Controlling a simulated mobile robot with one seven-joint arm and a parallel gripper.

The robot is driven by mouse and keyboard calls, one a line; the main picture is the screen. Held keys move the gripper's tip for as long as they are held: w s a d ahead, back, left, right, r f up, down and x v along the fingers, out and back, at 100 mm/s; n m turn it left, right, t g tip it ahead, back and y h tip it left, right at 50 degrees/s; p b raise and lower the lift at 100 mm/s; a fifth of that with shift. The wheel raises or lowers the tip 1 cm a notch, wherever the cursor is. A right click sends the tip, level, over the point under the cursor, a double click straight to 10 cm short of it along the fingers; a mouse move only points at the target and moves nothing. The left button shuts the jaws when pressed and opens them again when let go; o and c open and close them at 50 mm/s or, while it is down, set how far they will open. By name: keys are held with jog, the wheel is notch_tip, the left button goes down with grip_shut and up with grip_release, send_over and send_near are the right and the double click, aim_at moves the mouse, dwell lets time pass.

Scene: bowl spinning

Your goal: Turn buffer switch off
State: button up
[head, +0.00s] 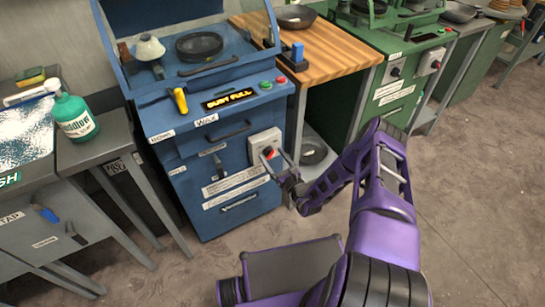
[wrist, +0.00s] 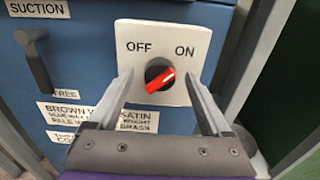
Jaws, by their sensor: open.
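The buffer switch is a white plate (wrist: 163,38) marked OFF at left and ON at right, on the front of the blue machine (head: 215,160). Its black round knob has a red handle (wrist: 158,82), tilted with its white mark toward the upper right, on the ON side. The plate also shows in the head view (head: 262,138). My gripper (wrist: 159,75) is open, with one finger on each side of the knob. No contact with the handle is visible. In the head view my gripper (head: 278,163) is in front of the switch, partly hiding it.
A suction lever (wrist: 36,65) is left of the switch. The blue machine's top holds a yellow-handled tool (head: 180,100), a lit display (head: 229,99) and buttons. A wooden-topped bench (head: 335,50) stands to the right. The floor (head: 470,200) at right is clear.

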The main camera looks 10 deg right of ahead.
jog(key=shift+w+a, duration=0.15)
jog(key=shift+w, duration=0.25)
grip_shut()
